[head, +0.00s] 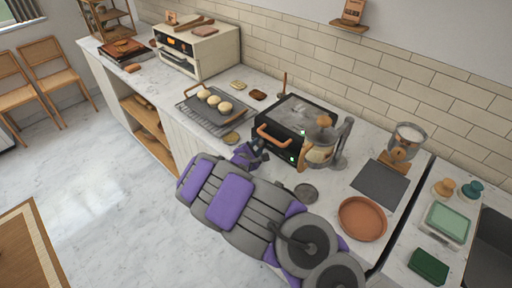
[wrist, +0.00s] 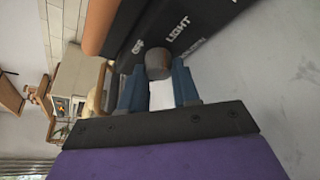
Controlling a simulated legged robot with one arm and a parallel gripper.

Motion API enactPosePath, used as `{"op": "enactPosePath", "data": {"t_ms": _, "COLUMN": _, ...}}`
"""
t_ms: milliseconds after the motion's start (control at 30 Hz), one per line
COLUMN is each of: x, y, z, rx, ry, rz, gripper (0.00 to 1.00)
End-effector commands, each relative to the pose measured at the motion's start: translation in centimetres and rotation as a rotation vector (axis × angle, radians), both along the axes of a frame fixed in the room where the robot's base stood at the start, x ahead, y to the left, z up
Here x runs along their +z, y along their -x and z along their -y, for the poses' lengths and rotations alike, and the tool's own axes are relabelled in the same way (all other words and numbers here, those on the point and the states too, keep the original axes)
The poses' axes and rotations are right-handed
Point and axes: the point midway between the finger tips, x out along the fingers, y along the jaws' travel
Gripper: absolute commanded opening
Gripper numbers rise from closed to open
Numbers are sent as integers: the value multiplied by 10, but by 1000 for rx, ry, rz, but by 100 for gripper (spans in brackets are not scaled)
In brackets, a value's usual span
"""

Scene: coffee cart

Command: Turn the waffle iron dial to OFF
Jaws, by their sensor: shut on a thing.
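The waffle iron (head: 290,118) is a black box with a copper handle (head: 275,136) on the counter in the head view. Its black front panel (wrist: 200,22) fills the top of the wrist view, with white words reading OFF, LIGHT and a third that looks like GOLDEN. The grey round dial (wrist: 158,64) sits beside these words. My gripper (wrist: 158,86) has its two blue fingers on either side of the dial and is shut on it. In the head view my gripper (head: 257,150) is at the waffle iron's front left. No pointer mark on the dial is readable.
A glass pitcher (head: 322,152) stands by the waffle iron's right front. A tray with round buns (head: 205,120) lies to its left. The floor (head: 90,200) in front is clear.

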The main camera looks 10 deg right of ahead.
Motion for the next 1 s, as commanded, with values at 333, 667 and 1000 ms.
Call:
{"op": "enactPosePath", "data": {"t_ms": 333, "x": 3, "y": 0, "z": 0, "rx": 0, "ry": 36, "rz": -52, "gripper": 0}}
{"op": "enactPosePath", "data": {"t_ms": 667, "x": 6, "y": -1, "z": -2, "rx": 2, "ry": 175, "rz": -251, "gripper": 0}}
{"op": "enactPosePath", "data": {"t_ms": 1000, "x": 7, "y": -4, "z": -5, "rx": 2, "ry": 365, "rz": -508, "gripper": 0}}
